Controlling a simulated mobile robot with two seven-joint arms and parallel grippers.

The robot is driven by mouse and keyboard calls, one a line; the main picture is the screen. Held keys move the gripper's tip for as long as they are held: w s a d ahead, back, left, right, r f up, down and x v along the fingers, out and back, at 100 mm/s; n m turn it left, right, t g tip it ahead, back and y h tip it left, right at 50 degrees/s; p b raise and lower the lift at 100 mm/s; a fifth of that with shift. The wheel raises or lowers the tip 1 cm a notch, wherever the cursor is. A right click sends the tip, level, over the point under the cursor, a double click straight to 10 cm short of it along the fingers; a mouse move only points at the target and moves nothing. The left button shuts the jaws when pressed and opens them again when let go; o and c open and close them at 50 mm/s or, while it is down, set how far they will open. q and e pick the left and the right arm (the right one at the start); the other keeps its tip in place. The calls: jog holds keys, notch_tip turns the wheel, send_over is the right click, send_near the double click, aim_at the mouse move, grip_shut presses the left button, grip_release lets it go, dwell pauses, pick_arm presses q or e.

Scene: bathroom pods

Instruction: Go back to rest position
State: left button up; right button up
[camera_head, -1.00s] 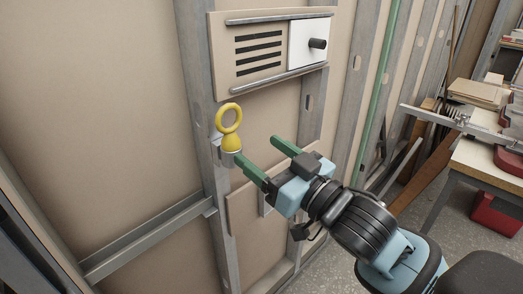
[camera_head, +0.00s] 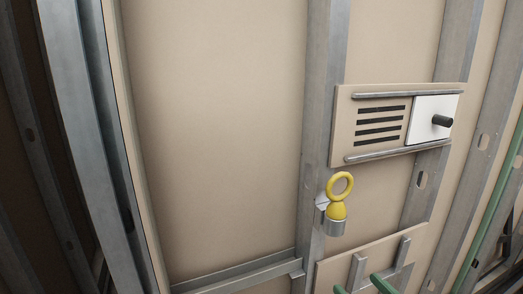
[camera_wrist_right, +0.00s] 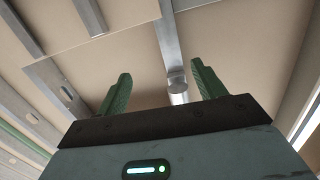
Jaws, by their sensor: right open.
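My right gripper (camera_head: 361,286) shows only as two green fingertips at the bottom edge of the head view. In the right wrist view the gripper (camera_wrist_right: 162,84) has its green fingers wide apart with nothing between them. A yellow ring-topped piece (camera_head: 337,207) stands upright in a small grey metal holder (camera_head: 332,227) on the wall stud. My fingertips are below it and apart from it. A grey cylinder (camera_wrist_right: 177,82) shows beyond the fingers in the wrist view. My left gripper is not in view.
A beige panel with black slots (camera_head: 381,125) and a white plate with a dark knob (camera_head: 442,121) sits between two metal rails. Metal studs (camera_head: 325,110) frame the beige wall. A lower panel (camera_head: 330,270) carries metal brackets near my fingertips. A green pipe (camera_head: 497,205) runs at the right.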

jog(key=s+f+g+h, duration=0.15)
jog(key=s+f, duration=0.35)
jog(key=f, duration=0.5)
jog(key=s+f+g, duration=0.3)
jog(key=s+f, duration=0.2)
jog(key=f, duration=0.6)
jog(key=s+f+g+h, duration=0.1)
jog(key=s+f+g, duration=0.2)
jog(key=s+f, duration=0.9)
jog(key=s+p, duration=0.1)
jog(key=s, duration=0.4)
jog(key=shift+d+f+m, duration=0.15)
jog(key=shift+f+m, duration=0.25)
